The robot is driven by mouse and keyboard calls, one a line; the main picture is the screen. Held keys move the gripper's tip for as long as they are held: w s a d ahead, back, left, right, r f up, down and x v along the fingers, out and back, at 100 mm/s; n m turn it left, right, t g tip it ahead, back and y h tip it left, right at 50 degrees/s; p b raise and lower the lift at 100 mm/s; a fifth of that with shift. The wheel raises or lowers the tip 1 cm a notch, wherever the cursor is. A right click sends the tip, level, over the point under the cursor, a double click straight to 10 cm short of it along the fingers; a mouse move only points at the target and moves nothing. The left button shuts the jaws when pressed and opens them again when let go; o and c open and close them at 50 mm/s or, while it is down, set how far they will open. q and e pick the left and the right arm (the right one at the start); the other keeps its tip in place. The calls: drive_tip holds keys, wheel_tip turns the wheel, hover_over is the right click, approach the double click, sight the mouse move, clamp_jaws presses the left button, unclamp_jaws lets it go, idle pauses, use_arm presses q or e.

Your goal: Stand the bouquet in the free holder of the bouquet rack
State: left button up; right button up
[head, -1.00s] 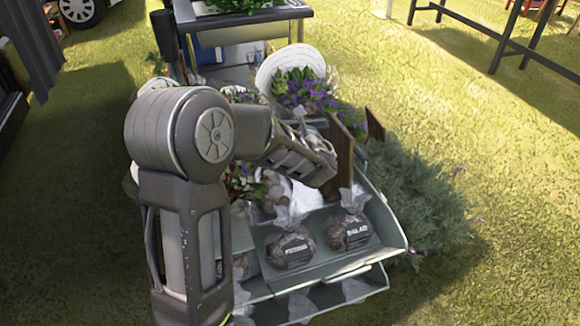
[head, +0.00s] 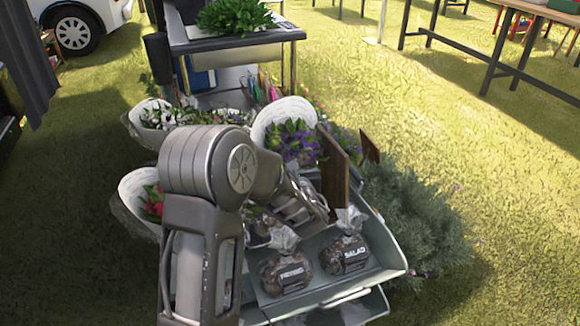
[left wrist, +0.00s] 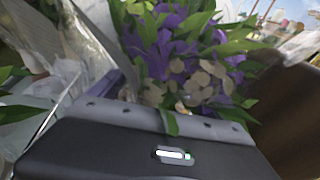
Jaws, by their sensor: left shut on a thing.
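The bouquet (head: 290,142), purple flowers with green leaves in a white paper wrap, stands near the rack's back, just behind my left gripper (head: 308,208). In the left wrist view its purple and cream flowers (left wrist: 172,55) fill the upper middle, close to the gripper (left wrist: 165,125). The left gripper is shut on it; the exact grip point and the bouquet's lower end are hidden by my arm. The bouquet rack carries other wrapped bouquets on its left: a white-flowered one (head: 158,115) and a red-flowered one (head: 152,205). The free holder cannot be made out. My right gripper is not in view.
Two upright brown boards (head: 334,168) stand right of the bouquet. The front tray (head: 385,258) holds bags labelled with dark tags (head: 287,275). A bushy green plant (head: 410,215) borders the right side. A cart (head: 235,45) stands behind; open grass lies right.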

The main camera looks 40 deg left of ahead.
use_arm(q)
drive_tip(key=shift+f, duration=0.1)
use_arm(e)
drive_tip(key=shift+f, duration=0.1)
use_arm(q)
drive_tip(key=shift+f, duration=0.15)
drive_tip(key=o, duration=1.7)
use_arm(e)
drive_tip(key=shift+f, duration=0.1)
use_arm(q)
drive_tip(key=shift+r, duration=0.2)
drive_tip(key=p+v, duration=0.2)
drive_tip(key=v, duration=1)
drive_tip(key=shift+f, duration=0.15)
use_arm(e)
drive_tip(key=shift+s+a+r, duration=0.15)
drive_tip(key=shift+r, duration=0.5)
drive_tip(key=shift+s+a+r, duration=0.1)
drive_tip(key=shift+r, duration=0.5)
